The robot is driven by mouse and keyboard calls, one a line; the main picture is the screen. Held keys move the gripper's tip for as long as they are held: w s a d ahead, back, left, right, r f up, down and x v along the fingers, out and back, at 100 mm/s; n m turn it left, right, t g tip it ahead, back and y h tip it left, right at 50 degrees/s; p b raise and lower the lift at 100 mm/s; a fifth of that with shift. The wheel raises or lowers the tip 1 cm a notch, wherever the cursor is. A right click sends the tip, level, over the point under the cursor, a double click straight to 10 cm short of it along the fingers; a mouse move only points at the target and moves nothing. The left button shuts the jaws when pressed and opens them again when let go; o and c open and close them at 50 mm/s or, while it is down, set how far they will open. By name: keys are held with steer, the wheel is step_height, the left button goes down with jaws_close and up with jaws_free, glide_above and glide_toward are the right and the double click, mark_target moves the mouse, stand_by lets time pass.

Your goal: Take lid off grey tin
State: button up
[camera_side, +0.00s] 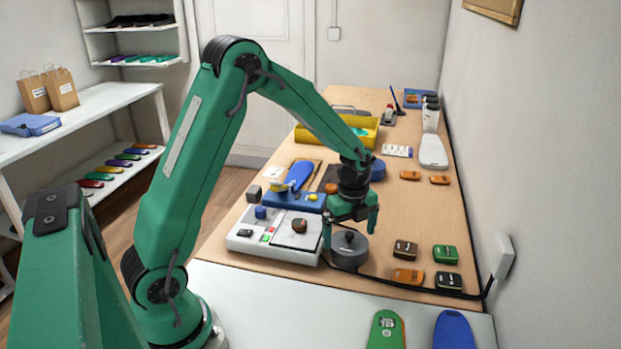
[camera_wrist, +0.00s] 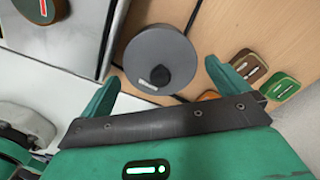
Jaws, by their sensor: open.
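The grey tin (camera_side: 349,257) stands on the wooden bench, right of the white machine. Its round grey lid (camera_side: 349,240) is on top, with a dark knob in the middle. My gripper (camera_side: 349,222) is open and empty, just above the lid in the side view. In the wrist view the lid (camera_wrist: 160,58) shows from above with its black knob (camera_wrist: 160,75). The two green fingertips of my gripper (camera_wrist: 160,80) are spread to either side, near the lid's lower edge. The tin's body is hidden under the lid in the wrist view.
The white machine (camera_side: 268,243) stands close on the tin's left. Several small brown, green, orange and black tins (camera_side: 407,277) lie to its right. A blue round tin (camera_side: 377,170) stands farther back.

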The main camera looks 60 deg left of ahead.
mark_target(350, 233)
steer(key=shift+f, duration=0.5)
steer(key=shift+c, duration=0.4)
steer(key=c, duration=0.7)
steer(key=shift+o, duration=0.2)
steer(key=shift+r, duration=0.1)
steer(key=shift+r, duration=0.45)
step_height(350, 233, up, 3)
steer(key=shift+r, duration=0.15)
steer(key=s+d+r, duration=0.4)
steer(key=d+r, duration=0.2)
steer(key=d, duration=0.4)
steer(key=shift+s+d+r, duration=0.25)
steer(key=shift+d+r, duration=0.1)
steer(key=shift+d, duration=0.05)
